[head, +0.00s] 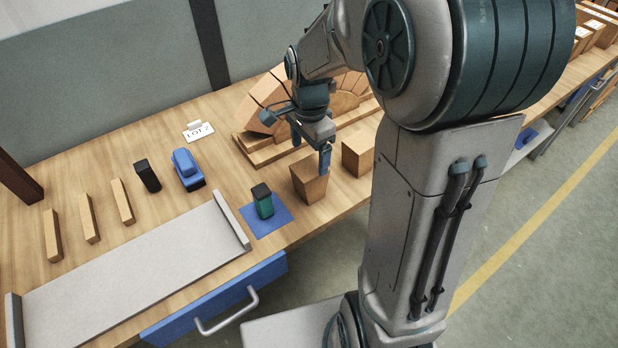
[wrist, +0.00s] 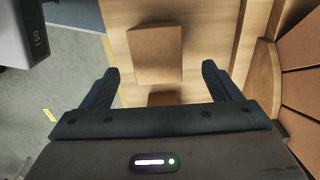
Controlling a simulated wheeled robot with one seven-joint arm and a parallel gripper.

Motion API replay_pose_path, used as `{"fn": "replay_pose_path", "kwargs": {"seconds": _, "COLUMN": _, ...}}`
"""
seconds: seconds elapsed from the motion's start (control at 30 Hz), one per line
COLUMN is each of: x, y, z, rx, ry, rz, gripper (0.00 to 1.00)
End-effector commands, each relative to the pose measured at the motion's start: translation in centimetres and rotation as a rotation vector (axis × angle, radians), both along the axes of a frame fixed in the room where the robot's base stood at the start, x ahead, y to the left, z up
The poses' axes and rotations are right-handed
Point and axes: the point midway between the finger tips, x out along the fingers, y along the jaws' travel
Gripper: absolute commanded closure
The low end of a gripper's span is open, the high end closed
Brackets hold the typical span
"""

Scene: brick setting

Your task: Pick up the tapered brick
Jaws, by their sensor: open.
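The tapered brick (head: 309,185) is a tan wooden block, wider at the top than at the base. It stands upright near the table's front edge, right of a blue mat. In the wrist view a tan brick (wrist: 155,54), which looks like the same one, lies ahead and between the fingers. My gripper (head: 311,152) is open and empty above the tapered brick. Its two dark fingers (wrist: 160,75) are spread wider than the brick in the wrist view. I cannot tell the exact height gap.
Another tan block (head: 357,154) stands close to the right. A stepped wooden arch (head: 262,148) lies behind. A green-black item (head: 263,203) stands on the blue mat (head: 281,217) at the left. A grey tray (head: 150,270), a blue tool (head: 187,168) and slim bricks (head: 89,219) lie farther left.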

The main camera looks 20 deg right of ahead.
Motion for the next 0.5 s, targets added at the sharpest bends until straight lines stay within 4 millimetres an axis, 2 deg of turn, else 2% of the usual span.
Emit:
{"fn": "replay_pose_path", "kwargs": {"seconds": 0.1, "x": 0.0, "y": 0.0, "z": -1.9, "rx": 0.0, "ry": 0.003, "rz": 0.001, "gripper": 0.16}}
{"fn": "replay_pose_path", "kwargs": {"seconds": 0.37, "x": -0.2, "y": 0.0, "z": -3.9, "rx": -0.001, "ry": 0.002, "rz": 0.001, "gripper": 0.16}}
{"fn": "replay_pose_path", "kwargs": {"seconds": 0.5, "x": -0.6, "y": 0.1, "z": -6.1, "rx": 0.001, "ry": 0.004, "rz": 0.001, "gripper": 0.16}}
